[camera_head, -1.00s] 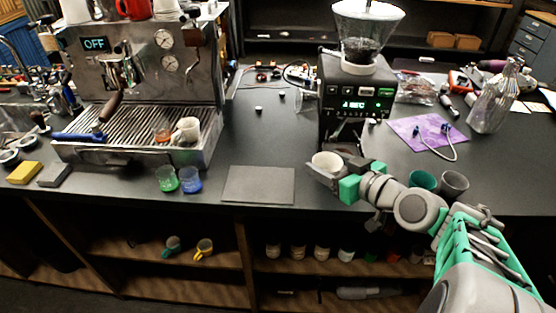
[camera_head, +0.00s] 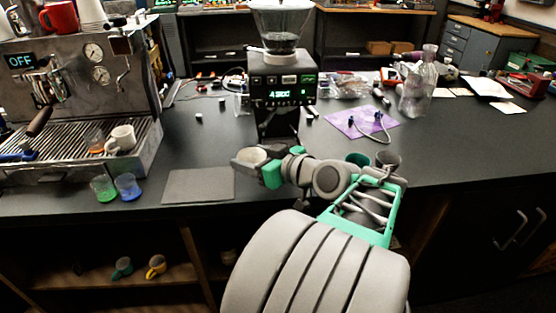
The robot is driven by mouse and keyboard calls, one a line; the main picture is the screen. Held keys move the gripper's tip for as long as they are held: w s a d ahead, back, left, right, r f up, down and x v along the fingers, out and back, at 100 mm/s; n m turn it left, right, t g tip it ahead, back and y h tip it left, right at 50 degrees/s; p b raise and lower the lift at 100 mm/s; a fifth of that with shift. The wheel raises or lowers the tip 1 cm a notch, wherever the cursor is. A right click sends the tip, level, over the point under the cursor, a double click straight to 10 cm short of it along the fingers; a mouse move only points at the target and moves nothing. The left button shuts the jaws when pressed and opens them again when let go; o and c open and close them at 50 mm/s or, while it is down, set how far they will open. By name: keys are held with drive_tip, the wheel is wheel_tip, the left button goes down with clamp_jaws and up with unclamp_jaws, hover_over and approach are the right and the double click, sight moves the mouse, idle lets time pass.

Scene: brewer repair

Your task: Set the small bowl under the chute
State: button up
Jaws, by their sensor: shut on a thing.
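The small bowl (camera_head: 252,155), pale and round, is at the tip of my gripper (camera_head: 262,160), in front of the grinder. My gripper is shut on it and holds it roughly upright, near the counter's front; whether it touches the counter I cannot tell. The black grinder (camera_head: 283,82) with a clear bean hopper and a lit green display stands behind the bowl. Its chute area is at the lower front, dark and hard to make out. The bowl is in front of the chute and a little left of it, not under it.
A grey mat (camera_head: 198,186) lies left of my gripper. A purple cloth (camera_head: 361,122) lies right of the grinder.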

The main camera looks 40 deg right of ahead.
drive_tip(key=s+d+m+h+b, duration=0.1)
drive_tip(key=s+d, duration=0.2)
drive_tip(key=d, duration=0.1)
drive_tip(key=s+d+f+m+h+b, duration=0.1)
drive_tip(key=s+d+h, duration=0.1)
drive_tip(key=s+d, duration=0.1)
drive_tip(key=s+d+m+h+b, duration=0.1)
drive_tip(key=s+d, duration=0.2)
drive_tip(key=d, duration=0.2)
drive_tip(key=shift+s+d+f, duration=0.1)
drive_tip(key=shift+d+f, duration=0.1)
drive_tip(key=shift+f, duration=0.15)
drive_tip(key=shift+d+r+h, duration=0.1)
drive_tip(key=shift+d+h, duration=0.15)
drive_tip(key=shift+h, duration=0.05)
drive_tip(key=w+d, duration=0.1)
drive_tip(key=w, duration=0.4)
drive_tip(key=w+d+p, duration=0.1)
drive_tip(key=w, duration=0.5)
drive_tip(key=w+d, duration=0.1)
drive_tip(key=w, duration=0.4)
drive_tip(key=shift+w+p, duration=0.25)
drive_tip(key=shift+p, duration=0.05)
drive_tip(key=shift+w+d+f, duration=0.1)
drive_tip(key=shift+w+f, duration=0.1)
drive_tip(key=shift+f, duration=0.75)
drive_tip(key=shift+w+d+f, duration=0.1)
drive_tip(key=shift+w+f, duration=0.1)
drive_tip(key=shift+f, duration=0.75)
drive_tip(key=o, duration=1.3)
